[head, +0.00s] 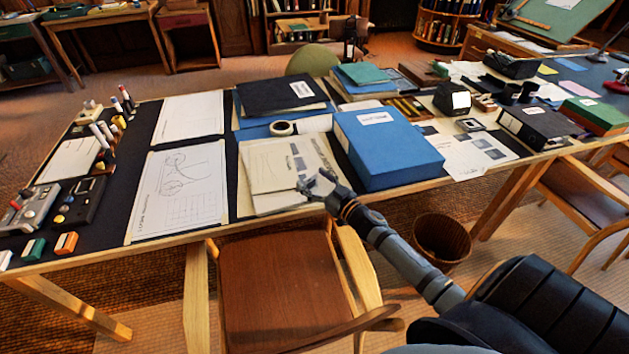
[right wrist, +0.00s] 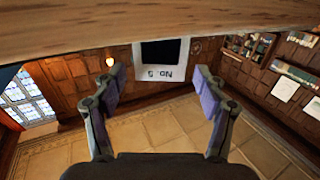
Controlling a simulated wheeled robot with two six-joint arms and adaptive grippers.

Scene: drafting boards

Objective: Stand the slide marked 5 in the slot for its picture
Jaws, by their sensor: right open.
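My right gripper (head: 313,182) is over the front edge of the table, beside the cream folder (head: 272,168). It is open and empty in the right wrist view (right wrist: 160,76), fingers spread wide. In that view the slide marked 5 (right wrist: 174,73), a white frame around a dark square, lies between and beyond the fingertips. Its "No. 5" reads upside down, and it adjoins the lower edge of a wooden band. I cannot make out the slide in the head view, nor clearly identify the slots or their pictures. My left gripper is not in view.
A blue box (head: 388,150) stands just right of my gripper. A wooden chair (head: 280,275) is below the front edge, and a waste basket (head: 442,238) stands right of my arm.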

